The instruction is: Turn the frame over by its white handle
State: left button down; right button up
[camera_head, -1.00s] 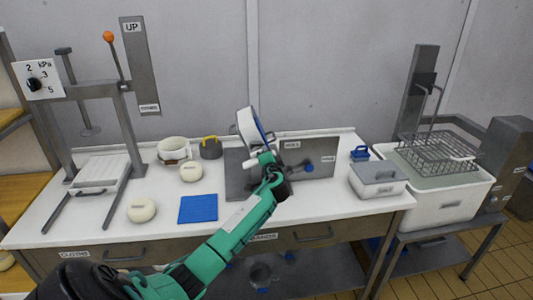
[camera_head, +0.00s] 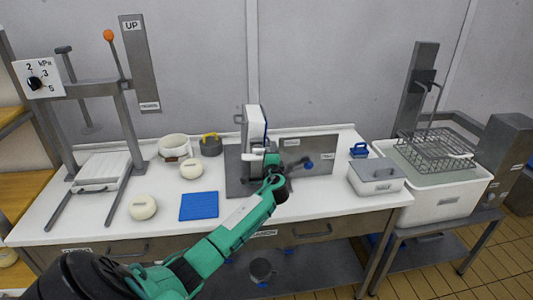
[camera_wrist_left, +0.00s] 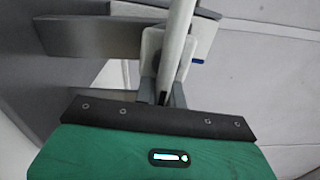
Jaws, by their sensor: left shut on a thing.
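The frame (camera_head: 253,122), white with a grey rim and a blue edge, stands on end above the grey board in the middle of the table. Its white handle (camera_head: 249,157) is low, beside my left gripper (camera_head: 264,160). In the left wrist view the white handle (camera_wrist_left: 178,45) runs up between the fingers of my left gripper (camera_wrist_left: 167,95), which is shut on it. The arm partly hides the lower part of the frame. My right gripper is not in view.
A lidded grey box (camera_head: 377,177) stands right.

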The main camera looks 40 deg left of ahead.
pick_arm(q)
jog(key=shift+f+m+p, duration=0.2)
jog(key=shift+m+p, duration=0.25)
jog(key=shift+m, duration=0.55)
jog(key=shift+s+f+m+p, duration=0.15)
jog(key=shift+m+p, duration=0.15)
jog(key=shift+m, duration=0.3)
jog(key=shift+f+m+p, duration=0.15)
jog(key=shift+m+p, duration=0.15)
jog(key=shift+m, duration=0.3)
jog(key=m+p, duration=0.2)
jog(key=m, duration=0.2)
jog(key=s+a+f+m+p, duration=0.1)
jog(key=m+p, duration=0.2)
jog(key=m, duration=0.1)
jog(key=s+f+m+p, duration=0.1)
jog(key=m+p, duration=0.1)
jog(key=m, duration=0.1)
jog(key=shift+a+m+p, duration=0.3)
jog(key=shift+m+p, duration=0.1)
jog(key=shift+f, duration=0.1)
jog(key=shift+s+m, duration=0.1)
jog(key=shift+m, duration=0.3)
jog(key=c, duration=1.5)
grip_release()
jog(key=shift+a, duration=0.1)
